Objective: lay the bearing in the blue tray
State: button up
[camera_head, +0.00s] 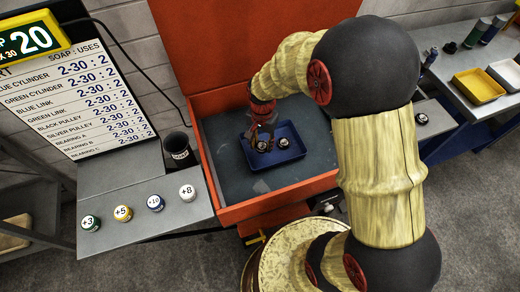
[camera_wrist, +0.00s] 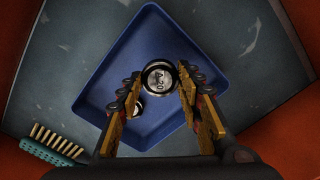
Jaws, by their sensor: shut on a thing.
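My gripper (camera_head: 263,138) reaches down over the blue tray (camera_head: 297,153) inside the orange box. In the wrist view my gripper (camera_wrist: 160,80) is shut on a round silver bearing (camera_wrist: 160,77) with a dark rim and markings on its face. The bearing is over the inside of the blue tray (camera_wrist: 150,35); whether it touches the tray floor I cannot tell. A smaller-looking round piece (camera_wrist: 138,108) lies in the tray, partly behind the left finger. In the head view a round piece (camera_head: 284,143) shows in the tray, right of the gripper.
The orange box (camera_head: 280,203) has raised walls and an upright lid around the tray. A brush (camera_wrist: 58,146) lies outside the tray. A black cup (camera_head: 178,152) and several marked round pieces stand on the left bench. A yellow tray (camera_head: 478,86) is on the right bench.

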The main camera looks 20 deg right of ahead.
aim_at(260, 144)
jog(key=shift+w+a+f, duration=0.1)
jog(key=shift+w+f, duration=0.2)
jog(key=shift+f, duration=0.1)
jog(key=shift+w+f+b, duration=0.15)
jog(key=shift+f+b, duration=0.2)
jog(key=shift+f, duration=0.55)
jog(key=shift+w+f+b, duration=0.15)
jog(key=shift+f+b, duration=0.2)
jog(key=shift+f, duration=0.55)
jog(key=shift+f, duration=0.15)
jog(key=o, duration=1.2)
jog(key=shift+c, duration=0.2)
jog(key=shift+o, duration=0.2)
